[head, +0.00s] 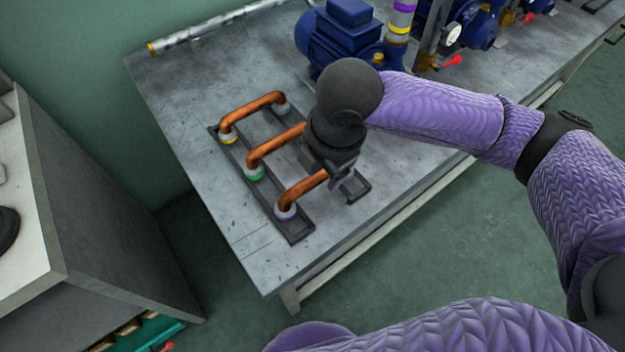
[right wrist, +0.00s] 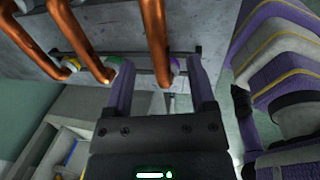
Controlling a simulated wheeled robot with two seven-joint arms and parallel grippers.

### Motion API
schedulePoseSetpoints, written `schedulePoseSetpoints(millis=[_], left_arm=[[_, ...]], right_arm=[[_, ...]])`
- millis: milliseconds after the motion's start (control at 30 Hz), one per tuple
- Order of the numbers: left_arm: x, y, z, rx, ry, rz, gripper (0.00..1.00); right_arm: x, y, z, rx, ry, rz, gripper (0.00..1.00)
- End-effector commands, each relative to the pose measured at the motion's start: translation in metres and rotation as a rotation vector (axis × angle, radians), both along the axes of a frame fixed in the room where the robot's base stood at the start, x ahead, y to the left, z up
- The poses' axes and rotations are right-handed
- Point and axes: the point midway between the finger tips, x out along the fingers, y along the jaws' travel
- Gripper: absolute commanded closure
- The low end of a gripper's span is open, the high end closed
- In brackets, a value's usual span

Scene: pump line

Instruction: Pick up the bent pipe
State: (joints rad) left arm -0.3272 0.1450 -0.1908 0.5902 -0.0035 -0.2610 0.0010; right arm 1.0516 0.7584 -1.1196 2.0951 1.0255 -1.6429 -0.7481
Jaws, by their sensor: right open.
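Three bent copper pipes stand side by side in a dark rack (head: 262,204) on the grey bench, each with its visible end in a coloured collar. The far pipe (head: 252,108) has a yellow collar, the middle pipe (head: 272,146) a green one, the near pipe (head: 303,188) a purple one. My right gripper (head: 342,182) is over the near pipe's right end and hides it. In the right wrist view, its open fingers (right wrist: 160,64) lie either side of the near pipe (right wrist: 155,42) in the picture; contact cannot be told. My left gripper is not in view.
A blue motor pump (head: 340,38) stands behind the rack, with a gauge (head: 453,34) and red-handled valves to its right. A metal pipe (head: 205,27) lies along the bench's back edge. A grey cabinet (head: 95,205) stands left, across a gap. The bench's near left corner is clear.

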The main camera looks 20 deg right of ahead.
Motion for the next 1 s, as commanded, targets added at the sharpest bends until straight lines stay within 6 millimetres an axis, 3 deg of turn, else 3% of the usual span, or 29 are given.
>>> schedulePoseSetpoints(millis=[233,467,800,1000], left_arm=[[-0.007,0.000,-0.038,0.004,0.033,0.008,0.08],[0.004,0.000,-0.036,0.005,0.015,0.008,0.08],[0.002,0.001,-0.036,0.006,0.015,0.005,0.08],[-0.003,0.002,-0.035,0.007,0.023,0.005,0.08]], right_arm=[[0.009,0.003,-0.051,0.001,0.003,0.001,0.29],[0.010,0.003,-0.048,0.001,-0.002,0.001,0.31],[0.010,0.003,-0.048,0.001,-0.002,0.000,1.00],[0.010,0.003,-0.048,0.001,-0.002,0.000,1.00]])
